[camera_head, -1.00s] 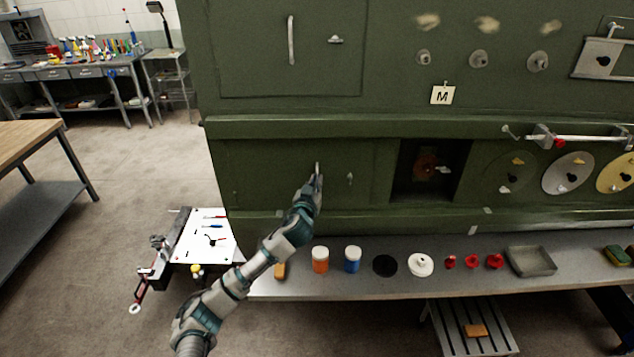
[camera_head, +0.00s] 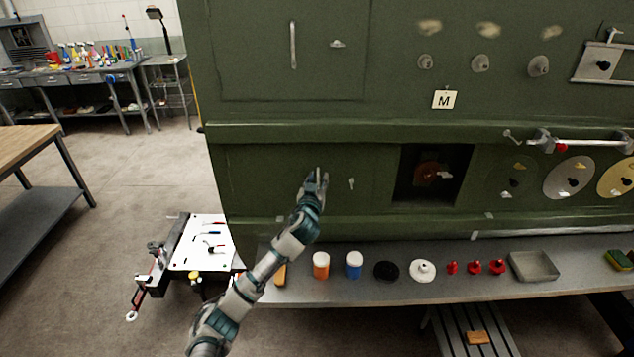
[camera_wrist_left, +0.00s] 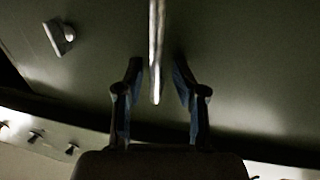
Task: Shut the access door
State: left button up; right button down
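A green access door panel (camera_head: 262,175) sits low on the left of the fuselage wall in the head view. It looks close to flush; I cannot tell whether it is fully shut. It has a small latch (camera_head: 350,184), which also shows in the left wrist view (camera_wrist_left: 60,37). My left gripper (camera_head: 317,178) is at the panel's upright bar handle. In the left wrist view the handle (camera_wrist_left: 156,55) runs between the two spread fingers (camera_wrist_left: 158,90), with gaps on both sides. My right gripper is not in view.
A dark square opening (camera_head: 433,176) lies right of the panel. A grey shelf (camera_head: 400,289) below carries an orange jar (camera_head: 321,266), a blue jar (camera_head: 353,266), red knobs and a tray (camera_head: 534,266). A white-topped cart (camera_head: 200,258) stands lower left.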

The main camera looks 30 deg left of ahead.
pick_arm(q)
jog(key=shift+f, duration=0.25)
jog(key=shift+d, duration=0.3)
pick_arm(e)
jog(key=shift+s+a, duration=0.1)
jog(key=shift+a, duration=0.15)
pick_arm(q)
jog(key=shift+a, duration=0.1)
jog(key=v, duration=1.1)
jog(key=shift+s+d, duration=0.2)
jog(key=shift+s, duration=0.15)
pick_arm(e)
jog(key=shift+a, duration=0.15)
